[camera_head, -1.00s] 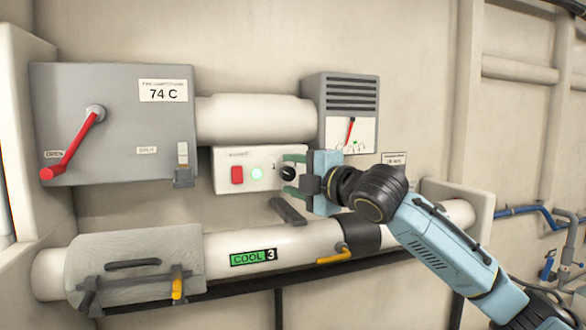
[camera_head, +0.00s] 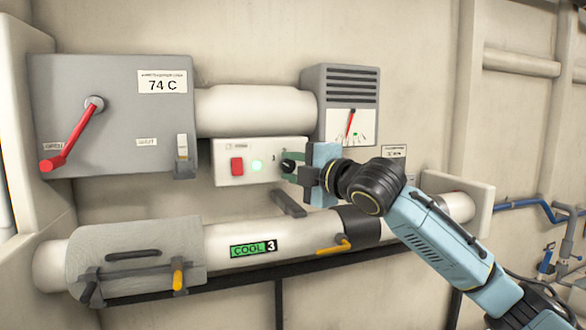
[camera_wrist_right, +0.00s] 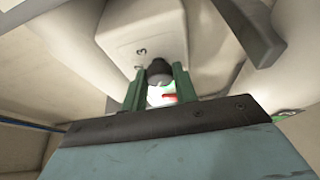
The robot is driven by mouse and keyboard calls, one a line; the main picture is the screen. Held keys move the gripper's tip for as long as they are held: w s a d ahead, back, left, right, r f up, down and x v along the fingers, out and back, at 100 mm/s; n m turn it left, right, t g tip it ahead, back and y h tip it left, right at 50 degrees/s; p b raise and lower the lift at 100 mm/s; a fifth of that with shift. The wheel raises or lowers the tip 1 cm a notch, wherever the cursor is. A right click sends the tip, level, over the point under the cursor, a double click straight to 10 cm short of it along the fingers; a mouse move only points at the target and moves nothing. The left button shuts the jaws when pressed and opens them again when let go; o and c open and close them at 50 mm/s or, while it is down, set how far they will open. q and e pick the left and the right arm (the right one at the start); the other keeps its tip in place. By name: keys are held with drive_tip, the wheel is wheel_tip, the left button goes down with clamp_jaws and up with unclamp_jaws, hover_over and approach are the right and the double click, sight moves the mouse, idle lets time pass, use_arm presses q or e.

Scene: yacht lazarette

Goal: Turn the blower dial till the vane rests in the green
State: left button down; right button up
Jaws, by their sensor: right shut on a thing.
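The blower dial (camera_head: 288,166) is a small black knob at the right of a white control box (camera_head: 225,174). My right gripper (camera_head: 292,170) is at the dial, coming from the right. In the right wrist view, its two green fingers (camera_wrist_right: 163,84) are shut on either side of the dark knob (camera_wrist_right: 159,70), with a digit 3 on the box above. The gauge (camera_head: 340,127) above the box has a red vane (camera_head: 350,124) standing nearly upright, leaning slightly right at its top. A small green mark shows near its lower part; exact overlap is unclear. My left gripper is out of view.
A grey box (camera_head: 120,100) reading 74 C with a red lever (camera_head: 75,140) is at left. A white pipe (camera_head: 225,235) labelled COOL 3 runs below.

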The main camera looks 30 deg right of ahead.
drive_tip(key=m+b, duration=0.1)
drive_tip(key=m, duration=0.1)
drive_tip(key=m+t+b, duration=0.2)
drive_tip(key=m, duration=0.1)
drive_tip(key=shift+a+f+m, duration=0.1)
drive_tip(key=shift+f+m, duration=0.2)
drive_tip(key=shift+f, duration=0.05)
drive_tip(key=m+t+h+b, duration=0.1)
drive_tip(key=m, duration=0.2)
drive_tip(key=shift+m+t+h+b, duration=0.5)
drive_tip(key=shift+m+h, duration=0.6)
drive_tip(key=shift+m, duration=1.1)
drive_tip(key=o, duration=1)
drive_tip(key=shift+c, duration=0.2)
drive_tip(key=b+v, duration=0.4)
drive_tip(key=v, duration=0.9)
drive_tip(key=shift+s, duration=0.2)
drive_tip(key=shift+a+r, duration=0.1)
drive_tip(key=shift+a, duration=0.05)
